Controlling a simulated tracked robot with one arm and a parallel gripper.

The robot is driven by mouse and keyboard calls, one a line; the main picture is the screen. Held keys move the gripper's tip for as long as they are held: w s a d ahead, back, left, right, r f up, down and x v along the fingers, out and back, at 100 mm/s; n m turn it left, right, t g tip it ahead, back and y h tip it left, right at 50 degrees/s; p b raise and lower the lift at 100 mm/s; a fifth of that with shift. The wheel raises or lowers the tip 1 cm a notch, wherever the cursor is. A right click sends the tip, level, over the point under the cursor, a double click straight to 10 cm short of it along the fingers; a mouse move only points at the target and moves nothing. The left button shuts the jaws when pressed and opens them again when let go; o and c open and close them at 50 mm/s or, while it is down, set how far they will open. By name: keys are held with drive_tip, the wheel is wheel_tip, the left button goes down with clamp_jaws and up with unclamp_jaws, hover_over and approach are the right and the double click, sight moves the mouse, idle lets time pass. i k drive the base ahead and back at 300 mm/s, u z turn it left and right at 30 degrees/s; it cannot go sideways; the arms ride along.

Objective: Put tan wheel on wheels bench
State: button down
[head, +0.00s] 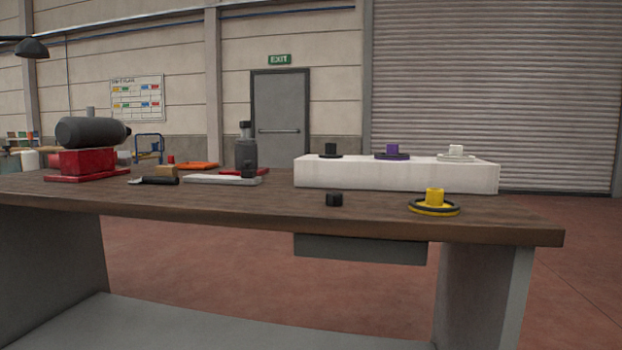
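A dark wood-topped bench (290,206) with grey legs stands ahead; I cannot tell whether it is the wheels bench. On it a long white block (395,176) carries a black wheel (330,151), a purple wheel (392,152) and a white or cream wheel (456,154). A yellow wheel with a dark rim (434,203) lies on the bench top in front of the block, near the right end. I see no wheel that is clearly tan. My gripper is not in view.
A small black cylinder (334,199) sits near the front edge. A red-based motor (87,148) stands at the left, with hand tools, a small tan block (167,171) and a dark grey upright device (245,150) between. The red floor (590,260) at the right is clear.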

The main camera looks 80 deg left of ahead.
sight(249, 200)
drive_tip(key=u, duration=0.3)
drive_tip(key=k, duration=0.15)
drive_tip(key=u, duration=0.8)
drive_tip(key=i, duration=0.95)
drive_tip(key=u, duration=0.15)
